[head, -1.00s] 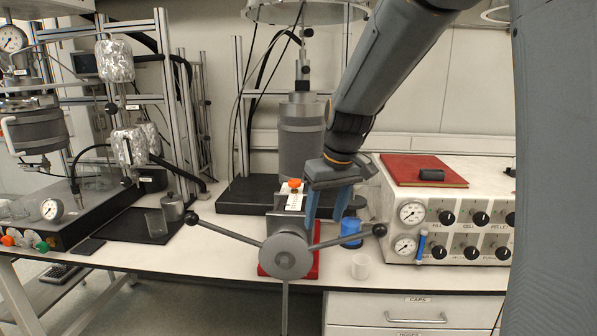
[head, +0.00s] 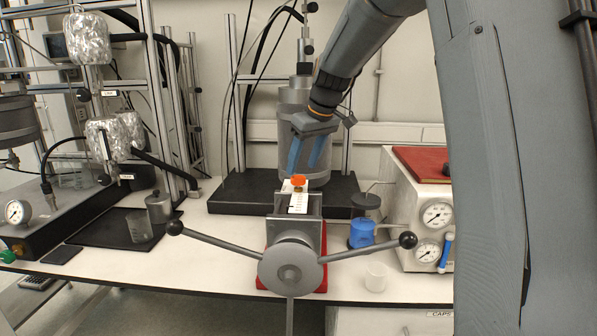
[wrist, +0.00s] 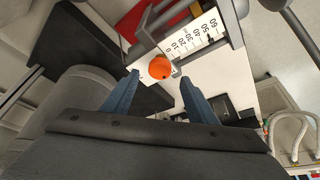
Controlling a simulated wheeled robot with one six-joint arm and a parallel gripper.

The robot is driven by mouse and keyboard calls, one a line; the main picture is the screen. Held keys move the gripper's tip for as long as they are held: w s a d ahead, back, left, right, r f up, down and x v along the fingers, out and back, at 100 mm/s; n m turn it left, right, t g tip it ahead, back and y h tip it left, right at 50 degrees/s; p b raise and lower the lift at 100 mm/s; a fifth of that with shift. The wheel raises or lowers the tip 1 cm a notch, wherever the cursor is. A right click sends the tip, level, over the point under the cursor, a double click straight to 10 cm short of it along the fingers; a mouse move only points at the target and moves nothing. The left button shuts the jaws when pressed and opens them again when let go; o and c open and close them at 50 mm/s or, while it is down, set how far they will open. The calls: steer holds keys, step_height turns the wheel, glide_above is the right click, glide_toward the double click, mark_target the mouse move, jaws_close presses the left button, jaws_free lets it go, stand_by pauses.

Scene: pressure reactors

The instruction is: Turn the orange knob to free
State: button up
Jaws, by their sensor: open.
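The orange knob (head: 298,180) sits on top of the vise-like press (head: 292,256), beside a white label strip with a printed scale. My gripper (head: 308,171) is open and points down, above and behind the knob in the head view. In the wrist view, the orange knob (wrist: 160,68) shows just beyond the fingertips, roughly centred between the two blue fingers of my gripper (wrist: 159,80). The fingers do not appear to touch it. The wrist view also shows the white scale (wrist: 195,35) with numbers running away from the knob.
Two long lever handles with black ball ends (head: 408,240) stick out from the press. A blue-filled container (head: 361,233) and a clear cup (head: 376,277) stand to its right. A grey cylindrical reactor (head: 292,135) stands behind on a black base (head: 232,191).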

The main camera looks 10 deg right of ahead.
mark_target(298, 177)
steer(key=shift+p+x, duration=0.45)
steer(key=shift+x, duration=1.65)
steer(key=shift+c, duration=0.5)
steer(key=c, duration=1)
steer(key=shift+o, duration=0.2)
